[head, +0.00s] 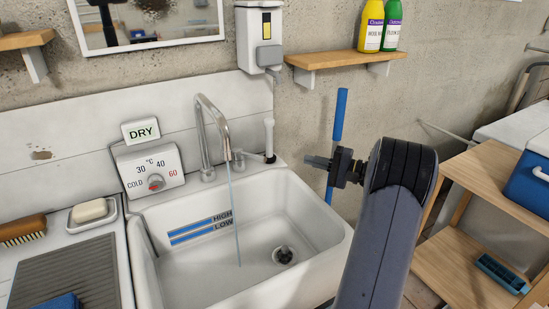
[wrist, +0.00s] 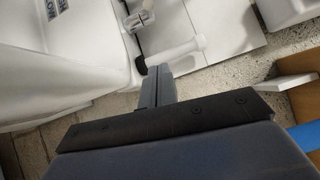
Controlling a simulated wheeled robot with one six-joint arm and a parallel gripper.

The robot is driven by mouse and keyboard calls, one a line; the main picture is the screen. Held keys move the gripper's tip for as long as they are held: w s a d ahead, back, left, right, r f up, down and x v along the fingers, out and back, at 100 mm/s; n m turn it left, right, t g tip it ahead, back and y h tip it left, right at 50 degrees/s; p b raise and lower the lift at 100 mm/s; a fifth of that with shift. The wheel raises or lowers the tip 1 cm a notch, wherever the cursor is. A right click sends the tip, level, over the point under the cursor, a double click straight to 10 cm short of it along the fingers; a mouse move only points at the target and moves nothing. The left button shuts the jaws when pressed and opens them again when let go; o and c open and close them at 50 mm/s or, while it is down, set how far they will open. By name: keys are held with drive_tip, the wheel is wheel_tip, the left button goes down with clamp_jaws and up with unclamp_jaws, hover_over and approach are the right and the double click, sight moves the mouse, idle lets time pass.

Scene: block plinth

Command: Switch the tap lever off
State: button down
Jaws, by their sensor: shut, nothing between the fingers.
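The chrome tap (head: 207,112) stands at the back of the white sink (head: 335,240), and a thin stream of water (head: 236,225) runs from its spout into the basin. A small chrome fitting (head: 237,158) sits just right of the tap. Further right, an upright white handle on a dark base (head: 269,136) looks like the lever, though I cannot be sure; it also shows in the wrist view (wrist: 178,52). My gripper (head: 308,161) is shut and empty, right of the white handle and apart from it in the head view. Its closed fingers also show in the wrist view (wrist: 160,72).
A temperature dial panel (head: 165,160) with a DRY sign stands left of the tap. A soap dispenser (head: 260,35) and a shelf (head: 340,59) with two bottles hang above. A blue upright pole (head: 340,115) rises behind my gripper. A wooden shelf unit (head: 480,225) stands at right.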

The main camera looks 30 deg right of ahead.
sight(250, 156)
drive_tip(key=w+a, duration=0.6)
drive_tip(key=a, duration=0.4)
drive_tip(key=shift+r+p, duration=0.35)
drive_tip(key=shift+s+a+f+b, duration=0.1)
drive_tip(key=shift+b, duration=0.2)
drive_tip(key=shift+s+a+m+t+h+b, duration=0.2)
drive_tip(key=shift+m+t+h+b, duration=0.1)
drive_tip(key=shift+m+h+b, duration=0.1)
